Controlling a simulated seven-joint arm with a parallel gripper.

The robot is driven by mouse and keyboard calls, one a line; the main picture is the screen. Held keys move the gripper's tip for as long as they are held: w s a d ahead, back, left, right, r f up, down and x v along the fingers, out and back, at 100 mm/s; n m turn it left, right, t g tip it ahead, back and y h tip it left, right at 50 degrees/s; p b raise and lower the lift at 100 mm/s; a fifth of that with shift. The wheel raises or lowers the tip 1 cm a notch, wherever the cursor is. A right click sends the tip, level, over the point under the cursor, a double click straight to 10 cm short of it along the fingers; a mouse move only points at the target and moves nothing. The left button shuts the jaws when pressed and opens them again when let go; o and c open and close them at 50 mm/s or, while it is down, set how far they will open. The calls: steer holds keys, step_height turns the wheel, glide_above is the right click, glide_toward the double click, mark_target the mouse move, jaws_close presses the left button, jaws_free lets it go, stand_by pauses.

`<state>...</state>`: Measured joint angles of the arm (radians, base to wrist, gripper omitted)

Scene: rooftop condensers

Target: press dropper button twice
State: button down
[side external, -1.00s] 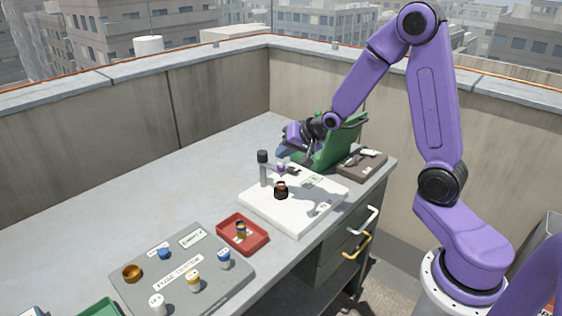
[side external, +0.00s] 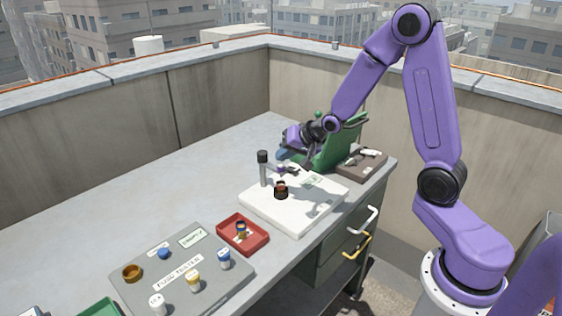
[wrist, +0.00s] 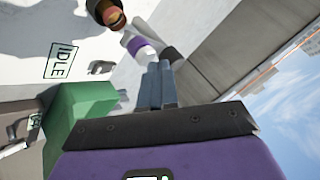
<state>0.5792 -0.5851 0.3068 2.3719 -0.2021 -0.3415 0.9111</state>
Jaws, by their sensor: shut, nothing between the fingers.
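The white dropper station (side external: 255,205) sits on the bench. It carries a grey post with a black top (side external: 263,167), a dark bottle with an orange-brown top (side external: 281,190) and a small purple-and-white part (side external: 281,169), which looks like the button. In the wrist view the bottle (wrist: 108,14), the purple-and-white part (wrist: 137,44) and a label reading IDLE (wrist: 62,60) show. My gripper (wrist: 159,68) is shut and empty, its fingertips close beside the purple-and-white part. I cannot tell whether they touch it. In the side view my gripper (side external: 306,162) is over the station's back edge.
A green upright object (side external: 340,145) and a brown case (side external: 362,163) stand close behind and right of my gripper. A red tray (side external: 243,236) and a grey fuse tester (side external: 182,272) lie at the front left. The back left of the bench is clear.

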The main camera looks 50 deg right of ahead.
mark_target(284, 163)
steer(key=shift+f, duration=0.2)
stand_by(0.4)
steer(key=shift+r, duration=1.05)
steer(key=shift+r, duration=2.5)
stand_by(0.6)
steer(key=shift+r, duration=1.9)
